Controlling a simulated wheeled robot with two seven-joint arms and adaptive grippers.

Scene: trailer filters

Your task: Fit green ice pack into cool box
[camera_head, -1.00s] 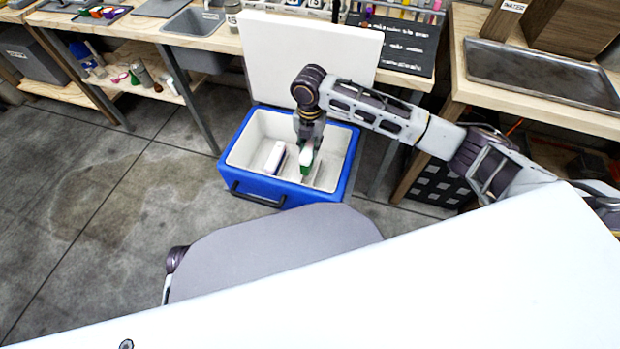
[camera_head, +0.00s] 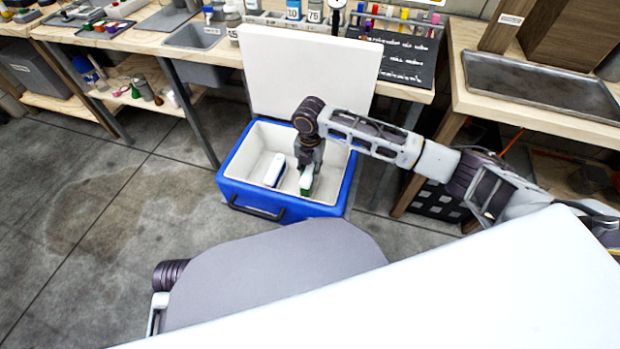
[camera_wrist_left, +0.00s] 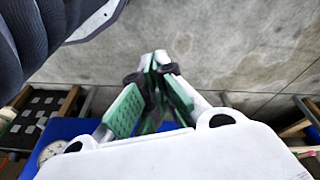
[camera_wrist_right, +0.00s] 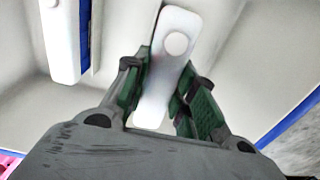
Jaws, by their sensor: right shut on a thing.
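The blue cool box (camera_head: 240,192) stands open on the floor, its white lid raised behind it. My right gripper (camera_head: 309,166) reaches down into it and is shut on the green ice pack (camera_head: 305,180), which has a white top and green sides. The pack is upright inside the box, right of a white-and-blue pack (camera_head: 274,170). In the right wrist view the fingers (camera_wrist_right: 160,100) clasp the white top with its round mark; whether its bottom touches the floor or a slot is hidden. My left gripper (camera_wrist_left: 155,68) is shut and empty over bare floor, seen in the left wrist view.
The raised lid (camera_head: 310,70) leans near the workbench. A second bench with a metal tray (camera_head: 540,85) stands at the right. A dark crate (camera_head: 440,203) sits under it. The concrete floor left of the box is clear.

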